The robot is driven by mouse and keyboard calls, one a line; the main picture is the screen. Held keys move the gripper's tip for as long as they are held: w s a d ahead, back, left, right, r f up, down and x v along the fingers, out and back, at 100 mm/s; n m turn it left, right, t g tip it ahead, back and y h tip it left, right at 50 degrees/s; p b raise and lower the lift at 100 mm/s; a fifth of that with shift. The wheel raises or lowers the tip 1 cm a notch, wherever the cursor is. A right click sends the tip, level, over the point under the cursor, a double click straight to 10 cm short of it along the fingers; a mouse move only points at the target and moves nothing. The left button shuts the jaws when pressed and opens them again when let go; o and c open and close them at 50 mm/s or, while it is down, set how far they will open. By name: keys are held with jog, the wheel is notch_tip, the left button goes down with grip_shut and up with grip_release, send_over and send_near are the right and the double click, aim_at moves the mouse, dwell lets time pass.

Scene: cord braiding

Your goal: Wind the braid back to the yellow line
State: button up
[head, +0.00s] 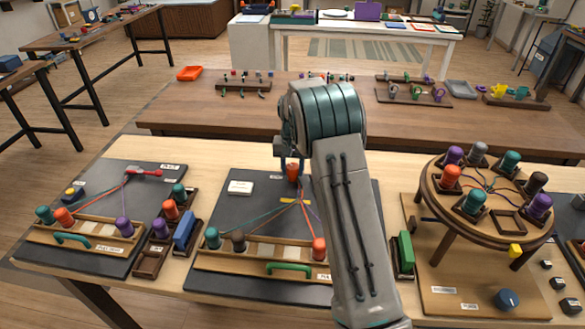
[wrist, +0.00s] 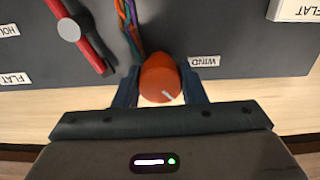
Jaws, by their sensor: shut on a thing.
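My gripper (head: 292,160) is shut on the orange-red knob (head: 293,172) at the far edge of the middle dark board (head: 240,205). In the wrist view the gripper (wrist: 160,92) has a finger on each side of the knob (wrist: 160,76), which has a white pointer mark. A label reading WIND (wrist: 205,61) sits beside it. The multicoloured braid (wrist: 131,22) runs up to the knob. In the head view, cords (head: 270,217) fan out from it toward spools. A small yellow mark (head: 287,201) shows near them; whether the braid's end meets it is unclear.
A red lever with a grey pivot (wrist: 69,29) lies beside the braid in the wrist view. Spools, one teal (head: 212,238) and one red (head: 318,248), stand at the board's front. A round wooden stand (head: 487,190) with several spools is at right. My arm hides part of the board.

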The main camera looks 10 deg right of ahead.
aim_at(293, 166)
jog(key=shift+w+r+m, duration=0.1)
jog(key=shift+m, duration=0.3)
jog(key=o, duration=1)
notch_tip(293, 166, up, 14)
dwell(0.3)
